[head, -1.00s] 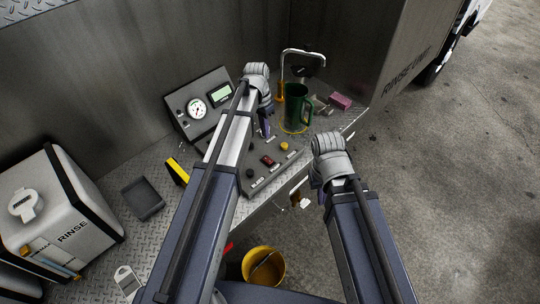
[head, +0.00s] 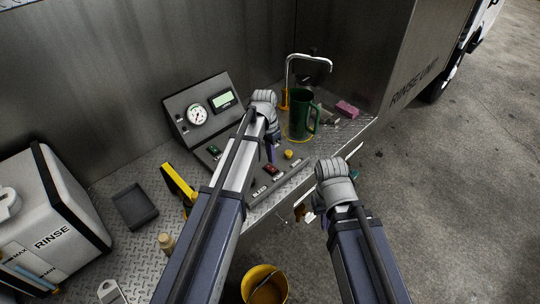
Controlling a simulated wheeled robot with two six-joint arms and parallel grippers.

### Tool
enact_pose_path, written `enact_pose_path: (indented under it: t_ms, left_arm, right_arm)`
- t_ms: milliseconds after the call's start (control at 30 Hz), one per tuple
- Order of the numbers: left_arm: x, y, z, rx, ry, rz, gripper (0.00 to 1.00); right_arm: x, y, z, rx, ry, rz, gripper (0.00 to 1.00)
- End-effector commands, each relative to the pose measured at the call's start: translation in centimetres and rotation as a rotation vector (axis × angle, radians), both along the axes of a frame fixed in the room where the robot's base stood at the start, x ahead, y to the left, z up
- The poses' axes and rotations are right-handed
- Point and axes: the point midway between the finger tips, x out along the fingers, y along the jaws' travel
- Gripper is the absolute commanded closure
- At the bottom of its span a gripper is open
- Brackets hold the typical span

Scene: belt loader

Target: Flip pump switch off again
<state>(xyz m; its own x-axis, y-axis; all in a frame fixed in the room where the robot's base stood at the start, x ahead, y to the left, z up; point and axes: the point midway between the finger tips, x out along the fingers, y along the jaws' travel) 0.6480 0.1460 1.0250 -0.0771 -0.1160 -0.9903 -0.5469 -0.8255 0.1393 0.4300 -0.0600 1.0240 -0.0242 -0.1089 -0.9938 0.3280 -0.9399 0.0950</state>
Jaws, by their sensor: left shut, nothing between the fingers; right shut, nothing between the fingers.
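The control panel (head: 238,172) stands on the metal bench. On its sloped lower face a red rocker switch (head: 271,168) sits above a small label that seems to read PUMP. I cannot tell which way the rocker is tipped. My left gripper (head: 271,153) is shut and empty, pointing down just above and behind the red switch; I cannot tell whether it touches the panel. My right gripper (head: 320,204) is shut and empty in front of the bench's edge, its fingers mostly hidden behind its wrist.
A green switch (head: 215,150), a yellow knob (head: 289,154) and a gauge (head: 197,115) are on the panel. A green jug (head: 299,112) stands under a tap (head: 308,56) behind my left gripper. A pink sponge (head: 347,109) lies right. A yellow bucket (head: 264,285) stands below.

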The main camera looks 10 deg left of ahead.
Motion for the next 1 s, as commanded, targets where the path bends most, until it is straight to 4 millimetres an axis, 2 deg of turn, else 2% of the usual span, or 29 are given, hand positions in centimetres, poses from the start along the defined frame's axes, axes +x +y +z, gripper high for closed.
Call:
enact_pose_path:
  t_ms: [33,100,300,700,833,1000]
  left_arm:
    - [-0.1,-0.1,-1.5,0.0,0.0,0.0,1.0]
    - [-0.2,-0.2,-2.5,0.0,0.0,-0.001,1.0]
    - [-0.3,-0.5,-4.2,0.0,0.0,-0.001,1.0]
    - [-0.3,-0.5,-4.3,0.001,-0.001,0.0,1.0]
    - [-0.8,-0.9,-5.2,0.052,-0.034,-0.002,1.0]
    - [-0.5,-0.7,-4.8,0.046,-0.029,0.002,1.0]
  right_arm:
    - [0.0,0.0,-1.5,0.0,0.0,0.0,1.0]
    - [0.0,0.0,-2.5,0.0,0.0,0.0,1.0]
    - [0.0,0.0,-4.2,0.0,0.0,-0.002,1.0]
    - [0.0,0.0,-4.3,0.0,0.0,-0.002,1.0]
    - [0.0,0.0,-5.1,0.0,0.0,-0.002,1.0]
    - [0.0,0.0,-4.7,0.0,0.0,-0.002,1.0]
